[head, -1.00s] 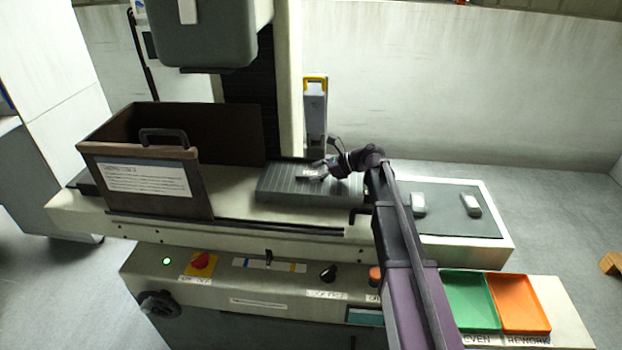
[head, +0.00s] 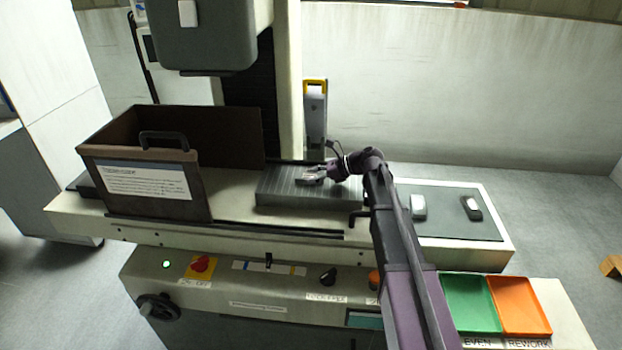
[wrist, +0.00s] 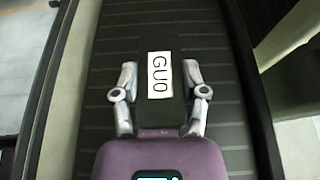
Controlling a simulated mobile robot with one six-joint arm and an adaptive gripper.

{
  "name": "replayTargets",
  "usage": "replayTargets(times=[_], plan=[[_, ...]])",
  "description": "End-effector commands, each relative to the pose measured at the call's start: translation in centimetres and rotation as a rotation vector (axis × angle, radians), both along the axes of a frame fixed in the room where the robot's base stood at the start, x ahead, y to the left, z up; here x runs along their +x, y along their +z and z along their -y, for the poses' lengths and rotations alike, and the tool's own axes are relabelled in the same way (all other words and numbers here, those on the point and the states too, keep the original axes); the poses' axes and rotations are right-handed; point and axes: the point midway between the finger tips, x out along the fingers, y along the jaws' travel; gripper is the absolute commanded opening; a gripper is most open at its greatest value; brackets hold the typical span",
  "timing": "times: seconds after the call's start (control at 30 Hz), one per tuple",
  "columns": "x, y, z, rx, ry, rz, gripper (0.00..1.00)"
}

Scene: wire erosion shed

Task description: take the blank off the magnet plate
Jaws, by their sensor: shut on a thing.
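The magnet plate (head: 278,190) is a dark grooved block on the machine bed; its grooves also fill the wrist view (wrist: 95,125). The blank (wrist: 160,105) is a dark block with a white label reading "GUO", between my fingers in the wrist view. In the head view the blank (head: 311,174) is small and sits at the plate's upper middle, partly covered by my fingers. My gripper (wrist: 160,72) is shut on the blank, one finger on each long side. I cannot tell any gap between blank and plate.
A brown open-topped guard box (head: 145,185) with a handle stands left of the plate. A dark mat (head: 445,215) to the right holds two small blocks. Green (head: 468,303) and orange (head: 520,305) trays sit front right. The machine column rises behind.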

Motion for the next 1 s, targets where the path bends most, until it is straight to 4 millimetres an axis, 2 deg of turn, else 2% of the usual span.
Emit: replayTargets(times=[0.47,1.0], plan=[[0.0,0.4,0.0,0.000,0.000,0.000,0.00],[-0.3,4.1,-0.1,0.001,0.000,0.000,0.00]])
